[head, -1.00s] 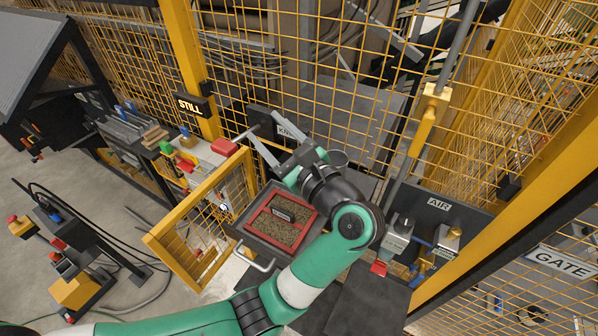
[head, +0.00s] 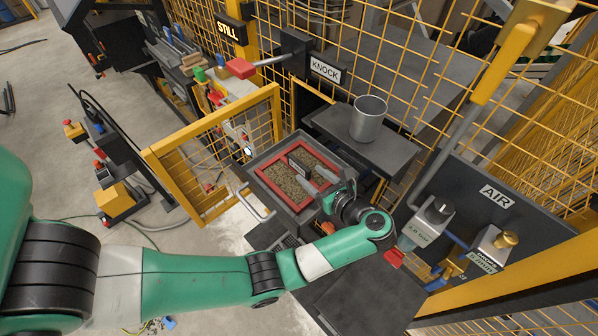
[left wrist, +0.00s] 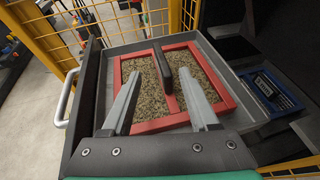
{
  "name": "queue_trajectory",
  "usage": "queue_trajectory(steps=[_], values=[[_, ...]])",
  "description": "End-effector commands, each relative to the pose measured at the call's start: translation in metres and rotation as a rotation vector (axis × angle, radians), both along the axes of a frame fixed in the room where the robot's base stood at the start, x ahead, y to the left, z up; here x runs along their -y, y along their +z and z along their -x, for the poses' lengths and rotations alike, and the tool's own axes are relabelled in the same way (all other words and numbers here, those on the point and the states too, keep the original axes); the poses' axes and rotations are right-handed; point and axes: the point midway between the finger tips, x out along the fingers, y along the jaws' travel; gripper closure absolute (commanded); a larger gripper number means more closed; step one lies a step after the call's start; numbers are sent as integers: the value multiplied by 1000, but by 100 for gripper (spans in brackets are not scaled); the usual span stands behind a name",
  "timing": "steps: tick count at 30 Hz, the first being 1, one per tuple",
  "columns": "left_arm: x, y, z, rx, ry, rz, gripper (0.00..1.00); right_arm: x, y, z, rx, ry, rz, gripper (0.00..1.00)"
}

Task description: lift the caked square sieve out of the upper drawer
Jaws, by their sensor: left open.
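The square sieve (head: 281,184) has a red frame with a crossbar and is caked with brown-grey grit. It lies flat inside the open grey upper drawer (head: 257,203). In the left wrist view, the sieve (left wrist: 205,75) has a dark upright handle (left wrist: 163,70) on its crossbar. My left gripper (head: 307,170) is open over the sieve. In the left wrist view, its two grey fingers (left wrist: 164,62) stand on either side of the handle, with gaps on both sides. My left wrist hides part of the drawer's right side in the head view. My right gripper is out of view.
A yellow mesh gate (head: 215,150) stands open left of the drawer. A metal cup (head: 368,118) stands on the grey shelf behind. The KNOCK box (head: 296,52) with its red-handled lever is at the back. The AIR panel (head: 480,200) is at right.

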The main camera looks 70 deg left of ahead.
Motion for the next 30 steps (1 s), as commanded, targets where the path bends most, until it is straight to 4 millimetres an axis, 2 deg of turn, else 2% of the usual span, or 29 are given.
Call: queue_trajectory(steps=[8,12,16,23,25,30], values=[[-15,-3,3,-1,2,-1,40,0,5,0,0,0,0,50],[-39,-6,6,-2,3,0,40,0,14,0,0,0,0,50],[-56,-14,8,-1,2,-1,40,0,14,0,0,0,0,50],[-59,-16,8,0,-1,-1,40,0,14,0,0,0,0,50],[-59,-16,8,1,-1,-1,47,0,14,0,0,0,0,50],[-59,-16,8,1,-1,-1,77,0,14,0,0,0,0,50]])
